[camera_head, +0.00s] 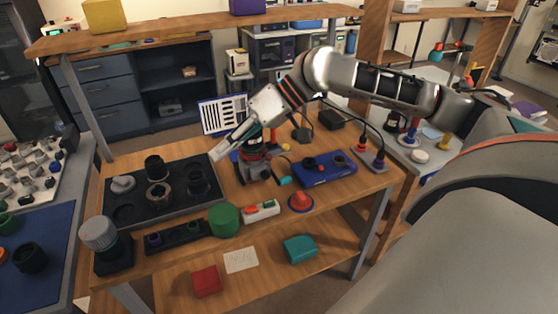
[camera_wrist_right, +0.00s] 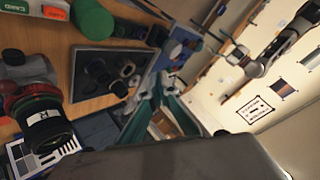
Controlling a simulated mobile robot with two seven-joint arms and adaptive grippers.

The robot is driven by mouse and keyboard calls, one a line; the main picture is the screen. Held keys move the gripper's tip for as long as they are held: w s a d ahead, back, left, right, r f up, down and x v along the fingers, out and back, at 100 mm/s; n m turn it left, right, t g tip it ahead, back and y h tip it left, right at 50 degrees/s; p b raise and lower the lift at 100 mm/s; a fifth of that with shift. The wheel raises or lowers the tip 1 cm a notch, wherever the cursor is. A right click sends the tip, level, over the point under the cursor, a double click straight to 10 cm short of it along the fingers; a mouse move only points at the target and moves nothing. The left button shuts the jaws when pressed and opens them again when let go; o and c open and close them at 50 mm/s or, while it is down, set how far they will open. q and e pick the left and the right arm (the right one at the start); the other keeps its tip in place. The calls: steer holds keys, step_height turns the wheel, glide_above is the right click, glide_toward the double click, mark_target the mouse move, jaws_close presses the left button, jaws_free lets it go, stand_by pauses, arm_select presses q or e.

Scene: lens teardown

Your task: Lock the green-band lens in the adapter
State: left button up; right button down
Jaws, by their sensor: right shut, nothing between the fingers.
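The lens (camera_head: 254,146) is a dark cylinder standing in a grey holder (camera_head: 254,170) on the wooden bench, which I take to be the adapter. In the right wrist view the lens (camera_wrist_right: 43,128) is large at the left, with a green band and a red ring near the grey holder (camera_wrist_right: 25,72). I cannot tell whether it is locked. My right gripper (camera_head: 217,153) is shut and empty, just left of the lens and apart from it, above the back edge of the black tray. My left gripper is not in view.
The black tray (camera_head: 125,212) holds several dark lens parts. A printed panel (camera_head: 223,113) stands behind. Bare wood shows near the front edge.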

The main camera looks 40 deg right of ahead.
steer(key=w+a+m+t+y, duration=0.3)
steer(key=a+m+t+y, duration=0.15)
steer(key=m+t, duration=0.25)
steer(key=s+d+f+m+t+h, duration=0.1)
steer(key=s+d+f+m+h, duration=0.2)
steer(key=d+m+h, duration=0.3)
steer(key=s+d+f+m+t+h, duration=0.2)
steer(key=s+d+f+m+h, duration=0.1)
steer(key=d+f+m+h, duration=0.3)
steer(key=s+d+f+m+t+h, duration=0.1)
steer(key=s+d+f+m+h, duration=0.2)
steer(key=d+f+m+h, duration=0.2)
steer(key=d+m+h, duration=0.2)
steer(key=d+m, duration=0.2)
steer(key=d, duration=0.1)
steer(key=shift+s+d+t+h, duration=0.35)
steer(key=shift+s+t, duration=0.05)
